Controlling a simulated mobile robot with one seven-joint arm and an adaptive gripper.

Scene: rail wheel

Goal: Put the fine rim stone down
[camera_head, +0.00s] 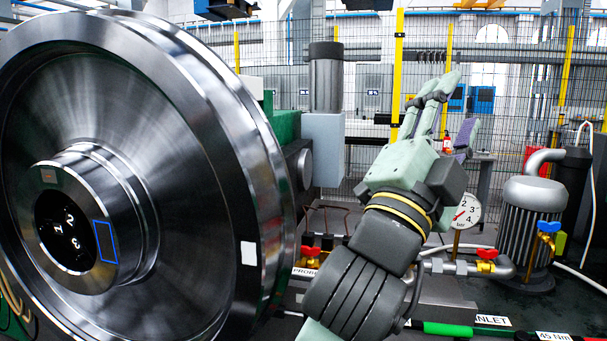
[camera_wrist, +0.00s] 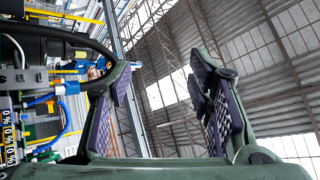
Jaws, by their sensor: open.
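My gripper (camera_head: 454,112) is raised in the middle right of the head view, pointing up, right of the wheel and apart from it. In the wrist view its two fingers (camera_wrist: 165,100) stand wide apart with purple textured pads, and nothing is between them. I cannot make out the fine rim stone in either view. The large shiny rail wheel (camera_head: 150,60) fills the left of the head view, with a white patch on its rim side and a blue-outlined rectangle on its hub.
A pressure gauge (camera_head: 466,212), red valve handles (camera_head: 487,254) and a grey motor (camera_head: 528,225) stand at the right. A mesh fence with yellow posts (camera_head: 398,70) stands behind. Open air surrounds my fingers.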

